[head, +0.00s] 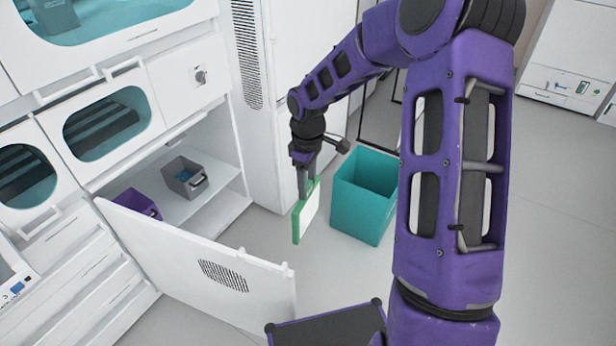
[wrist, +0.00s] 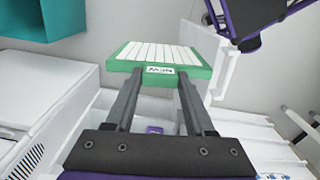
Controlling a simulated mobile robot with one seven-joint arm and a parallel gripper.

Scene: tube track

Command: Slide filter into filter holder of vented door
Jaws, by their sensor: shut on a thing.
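The filter (head: 307,212) is a flat white panel with a green frame. My gripper (head: 303,190) is shut on the filter's edge and holds it upright in the air, to the right of the vented door. In the wrist view the filter (wrist: 160,58) shows white pleats and a small label, with the fingers of my gripper (wrist: 158,85) at its near edge. The vented door (head: 190,262) is white, swung open, with a dark patch of vent slots (head: 224,275). In the wrist view a white panel (wrist: 207,60) behind the filter appears to be this door. I cannot make out the filter holder.
A teal bin (head: 363,195) stands on the floor right of the filter. The open cabinet (head: 207,207) holds a grey bin (head: 186,177) and a purple bin (head: 138,203). A tall white cabinet (head: 290,120) stands behind. Grey floor is clear between door and bin.

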